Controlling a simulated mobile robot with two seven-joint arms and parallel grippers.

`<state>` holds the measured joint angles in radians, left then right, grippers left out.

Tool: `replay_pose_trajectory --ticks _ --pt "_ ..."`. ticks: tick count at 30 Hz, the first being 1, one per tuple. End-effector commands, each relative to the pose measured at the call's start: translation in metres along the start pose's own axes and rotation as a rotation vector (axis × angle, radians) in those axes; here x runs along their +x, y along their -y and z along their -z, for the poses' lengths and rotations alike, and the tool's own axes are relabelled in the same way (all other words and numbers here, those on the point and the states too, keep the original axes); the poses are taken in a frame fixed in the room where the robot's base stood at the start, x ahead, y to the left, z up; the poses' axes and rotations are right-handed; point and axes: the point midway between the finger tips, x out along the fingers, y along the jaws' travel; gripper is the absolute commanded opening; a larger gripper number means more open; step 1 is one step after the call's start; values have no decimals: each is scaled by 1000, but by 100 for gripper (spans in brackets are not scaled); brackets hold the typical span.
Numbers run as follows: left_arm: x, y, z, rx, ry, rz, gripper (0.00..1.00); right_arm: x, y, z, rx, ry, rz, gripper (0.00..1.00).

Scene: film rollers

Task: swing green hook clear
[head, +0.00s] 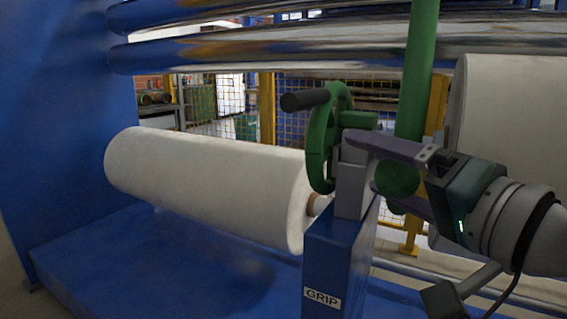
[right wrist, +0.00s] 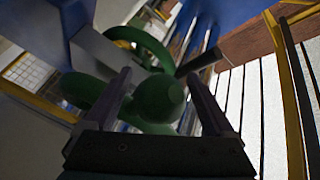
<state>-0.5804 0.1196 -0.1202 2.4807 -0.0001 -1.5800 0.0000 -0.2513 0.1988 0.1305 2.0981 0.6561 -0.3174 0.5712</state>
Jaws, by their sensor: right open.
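A green upright bar (head: 418,75) comes down from the top of the head view to a thick rounded end (head: 397,180). Left of it, a curved green hook-like ring (head: 318,145) with a black handle (head: 305,100) sits by the grey bracket on the blue post. My right gripper (head: 360,162) reaches in from the right, open, its fingers pointing at the bracket. In the right wrist view, a rounded green end (right wrist: 162,98) shows between the open fingers (right wrist: 160,78), with the green ring (right wrist: 140,42) beyond. Contact cannot be told. My left gripper is not in view.
A white film roll (head: 210,180) lies left of the blue post (head: 335,260) labelled GRIP. Shiny rollers (head: 250,48) cross the top, and yellow mesh fencing (head: 268,110) is behind.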

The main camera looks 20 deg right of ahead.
Motion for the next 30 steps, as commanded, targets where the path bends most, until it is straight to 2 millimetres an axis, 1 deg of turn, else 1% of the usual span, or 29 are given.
replay_pose_trajectory --ticks 3,9,10,30 --pt "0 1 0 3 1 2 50 3 0 0 0 0 0 88" --pt "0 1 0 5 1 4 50 3 0 0 0 0 0 88" --pt "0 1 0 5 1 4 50 3 0 0 0 0 0 86" --pt "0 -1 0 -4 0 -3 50 3 0 0 -1 0 0 11"
